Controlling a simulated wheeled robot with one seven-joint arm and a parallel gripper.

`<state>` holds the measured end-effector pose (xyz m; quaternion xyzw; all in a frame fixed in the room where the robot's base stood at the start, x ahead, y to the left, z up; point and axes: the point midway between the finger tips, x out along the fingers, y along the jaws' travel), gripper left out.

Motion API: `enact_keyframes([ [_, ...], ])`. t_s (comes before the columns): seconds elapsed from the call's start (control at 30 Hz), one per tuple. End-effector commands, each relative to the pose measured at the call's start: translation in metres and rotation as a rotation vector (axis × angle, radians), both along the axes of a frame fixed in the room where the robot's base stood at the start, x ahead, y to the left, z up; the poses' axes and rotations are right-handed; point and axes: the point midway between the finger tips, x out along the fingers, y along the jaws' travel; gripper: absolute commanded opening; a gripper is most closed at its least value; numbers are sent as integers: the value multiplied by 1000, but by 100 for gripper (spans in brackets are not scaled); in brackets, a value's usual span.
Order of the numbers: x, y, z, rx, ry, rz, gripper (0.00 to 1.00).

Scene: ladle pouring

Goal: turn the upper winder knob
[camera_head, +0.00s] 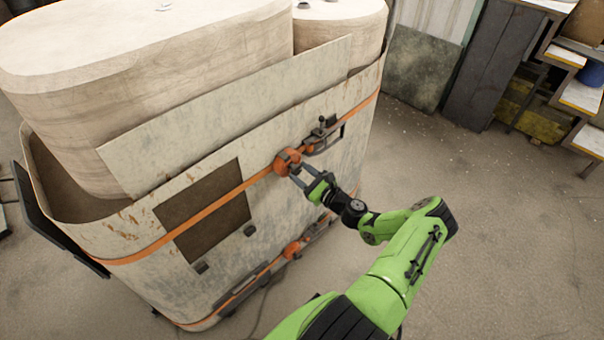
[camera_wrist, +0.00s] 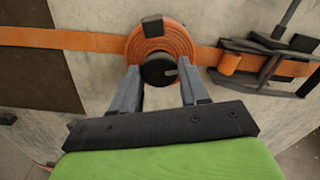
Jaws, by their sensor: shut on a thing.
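The upper winder (camera_head: 287,161) is an orange strap coil on the side of a large, worn, light-coloured container (camera_head: 130,220). In the wrist view the coil (camera_wrist: 160,35) surrounds a dark round knob (camera_wrist: 158,70). My gripper (camera_head: 296,171) is at the winder, and its two grey fingers (camera_wrist: 160,88) sit on either side of the knob, shut on it. The fingers hide part of the coil's lower edge. A lower winder (camera_head: 292,249) with orange strap shows below on the same wall.
A dark ratchet buckle (camera_wrist: 262,65) sits just right of the coil on the orange strap (camera_wrist: 70,40). A brown square panel (camera_head: 205,210) lies to the left. Shelving (camera_head: 580,95) stands at the back right. The floor (camera_head: 510,240) right of my arm is clear.

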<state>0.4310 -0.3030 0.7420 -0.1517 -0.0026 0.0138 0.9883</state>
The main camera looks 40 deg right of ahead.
Motion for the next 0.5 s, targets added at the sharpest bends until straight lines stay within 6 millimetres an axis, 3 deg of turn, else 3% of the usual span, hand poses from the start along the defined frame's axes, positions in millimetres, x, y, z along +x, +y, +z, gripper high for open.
enact_keyframes([
  [0.5,-1,0,-2,163,8,-1,14],
])
